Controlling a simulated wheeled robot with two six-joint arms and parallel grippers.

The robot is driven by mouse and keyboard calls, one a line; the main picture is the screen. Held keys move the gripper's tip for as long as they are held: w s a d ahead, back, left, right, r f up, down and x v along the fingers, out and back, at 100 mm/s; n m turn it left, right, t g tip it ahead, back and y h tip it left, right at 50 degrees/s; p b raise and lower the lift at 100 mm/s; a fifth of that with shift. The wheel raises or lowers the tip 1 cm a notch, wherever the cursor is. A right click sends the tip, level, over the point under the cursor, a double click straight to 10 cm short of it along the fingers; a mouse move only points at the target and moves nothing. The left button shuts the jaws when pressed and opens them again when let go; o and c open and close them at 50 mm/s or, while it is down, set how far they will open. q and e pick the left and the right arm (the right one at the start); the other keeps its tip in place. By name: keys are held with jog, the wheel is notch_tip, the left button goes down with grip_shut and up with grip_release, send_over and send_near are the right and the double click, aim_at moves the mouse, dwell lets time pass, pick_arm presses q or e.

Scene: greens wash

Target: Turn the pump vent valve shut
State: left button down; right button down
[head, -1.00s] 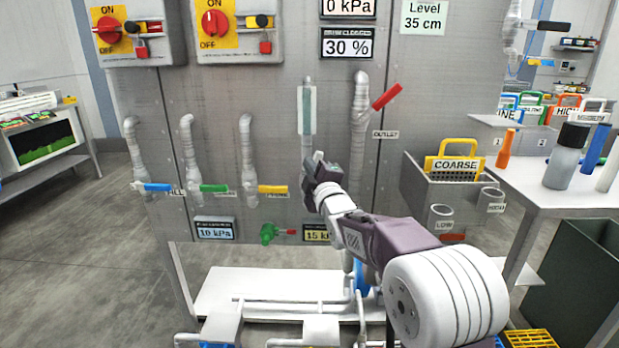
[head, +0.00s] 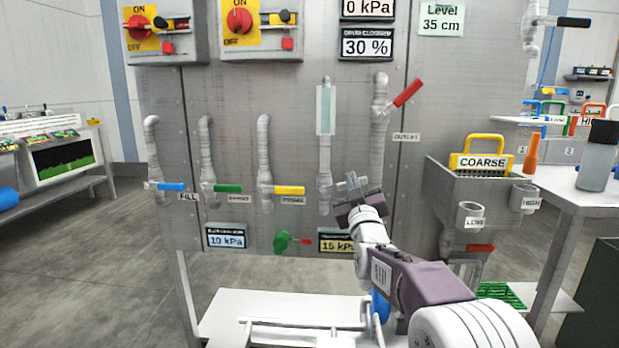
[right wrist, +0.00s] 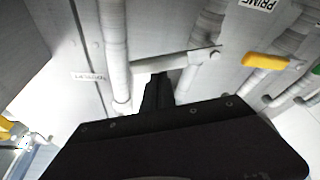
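No label reading pump vent shows legibly, so I cannot tell for sure which valve it is. A pale lever valve (right wrist: 165,64) sits on a pipe beside the PRIME pipe in the right wrist view, its handle sideways across the pipe. In the head view its pipe (head: 325,160) carries the sight tube. My right gripper (head: 352,183) is in front of the panel by this lever; its dark fingers (right wrist: 158,92) are close to the handle in the right wrist view. I cannot tell whether they touch it or how far they are apart. My left gripper is not in view.
Blue (head: 170,187), green (head: 228,189) and yellow (head: 289,190) handles lie sideways on the pipes to the left. A red outlet handle (head: 407,93) slants up to the right. A green valve (head: 283,242) with a red handle is below. A COARSE bin (head: 481,188) stands right.

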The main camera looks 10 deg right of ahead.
jog(key=shift+s+d+f+b, duration=0.1)
jog(key=shift+d+f+b, duration=0.15)
jog(key=shift+f+b, duration=0.3)
jog(key=shift+s+d+f+b, duration=0.1)
jog(key=shift+d+f+b, duration=0.15)
jog(key=shift+f, duration=0.55)
notch_tip(320, 180, up, 5)
jog(key=p, duration=0.4)
jog(key=a+v, duration=0.1)
jog(key=v, duration=0.9)
jog(key=shift+f, duration=0.4)
jog(key=shift+w+a+r, duration=0.1)
jog(key=shift+w+a, duration=0.05)
